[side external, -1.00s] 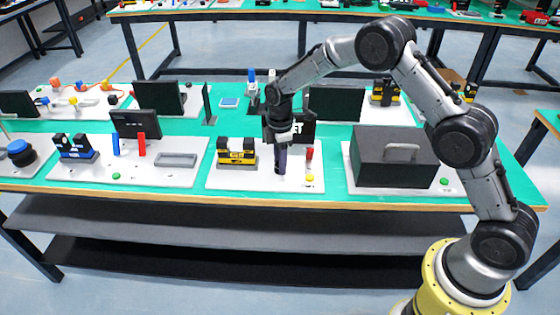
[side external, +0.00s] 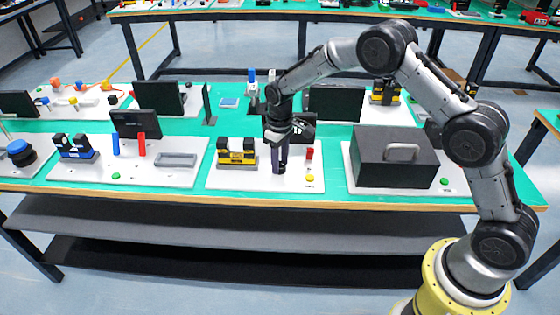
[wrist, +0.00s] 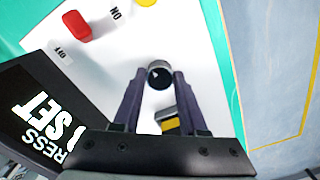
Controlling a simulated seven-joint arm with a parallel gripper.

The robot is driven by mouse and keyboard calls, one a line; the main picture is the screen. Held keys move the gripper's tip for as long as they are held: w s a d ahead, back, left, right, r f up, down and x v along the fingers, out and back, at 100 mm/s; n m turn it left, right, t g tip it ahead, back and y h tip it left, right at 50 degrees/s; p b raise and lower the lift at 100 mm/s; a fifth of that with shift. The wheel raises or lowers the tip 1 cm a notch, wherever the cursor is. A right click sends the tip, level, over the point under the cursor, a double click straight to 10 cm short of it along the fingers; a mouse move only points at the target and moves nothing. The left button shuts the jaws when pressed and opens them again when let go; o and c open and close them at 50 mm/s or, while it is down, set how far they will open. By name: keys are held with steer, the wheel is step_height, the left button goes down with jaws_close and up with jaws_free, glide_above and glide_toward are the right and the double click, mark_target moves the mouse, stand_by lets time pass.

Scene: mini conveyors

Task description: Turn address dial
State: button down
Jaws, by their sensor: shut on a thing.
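The address dial (wrist: 159,74) is a small round dark knob on a white panel (wrist: 120,60). In the wrist view it sits between the tips of my gripper (wrist: 158,80), which is shut on it. In the side view my gripper (side external: 280,165) points straight down at the panel (side external: 240,183), and its fingers mostly hide the dial. A black screen (wrist: 38,112) with white lettering, partly readable as "RESS SET", stands beside the gripper. In the side view the wrist covers most of this screen.
A red switch (side external: 309,154) and a yellow button (side external: 310,178) are right of my gripper. A yellow-and-black block (side external: 237,152) stands to its left. A dark box with a handle (side external: 392,160) is farther right. The green table's front edge is close to the panel.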

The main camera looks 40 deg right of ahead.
steer(key=m, duration=0.4)
steer(key=shift+m, duration=2.1)
steer(key=shift+c, duration=2.2)
jaws_free()
step_height(320, 180, up, 14)
